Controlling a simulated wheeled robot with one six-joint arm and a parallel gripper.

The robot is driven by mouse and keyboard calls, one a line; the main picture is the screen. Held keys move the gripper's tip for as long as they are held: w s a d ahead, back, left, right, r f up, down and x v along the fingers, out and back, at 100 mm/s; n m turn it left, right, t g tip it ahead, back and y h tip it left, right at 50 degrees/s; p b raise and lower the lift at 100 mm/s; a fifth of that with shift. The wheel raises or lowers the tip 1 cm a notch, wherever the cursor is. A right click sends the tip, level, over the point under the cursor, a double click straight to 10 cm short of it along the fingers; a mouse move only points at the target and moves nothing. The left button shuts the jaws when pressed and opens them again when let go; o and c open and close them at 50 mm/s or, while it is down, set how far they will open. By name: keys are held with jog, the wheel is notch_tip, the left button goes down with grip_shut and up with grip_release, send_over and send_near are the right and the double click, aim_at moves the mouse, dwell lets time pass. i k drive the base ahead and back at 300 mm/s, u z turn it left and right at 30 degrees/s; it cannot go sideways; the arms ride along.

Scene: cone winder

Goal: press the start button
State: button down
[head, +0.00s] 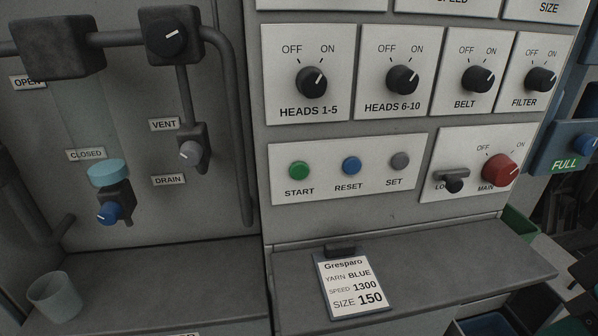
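The start button (299,170) is a round green button above the label START, at the left of a white panel (325,191) in the head view. A blue RESET button (351,166) and a grey SET button (399,161) sit to its right on the same panel. Nothing covers the green button. I cannot tell from this view whether it is pressed in. My gripper is not in view.
Above are the HEADS 1-5 (311,81), HEADS 6-10 (401,80), BELT and FILTER knobs. A red MAIN knob (500,170) and a LOCK lever (453,182) are at right. A ledge (450,262) with an order card (350,287) juts out below. Pipes and a cup (53,298) are left.

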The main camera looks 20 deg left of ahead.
aim_at(300, 170)
jog(key=z, duration=1.3)
jog(key=k, duration=1.75)
jog(key=u, duration=2.1)
jog(key=i, duration=0.55)
jog(key=u, duration=0.05)
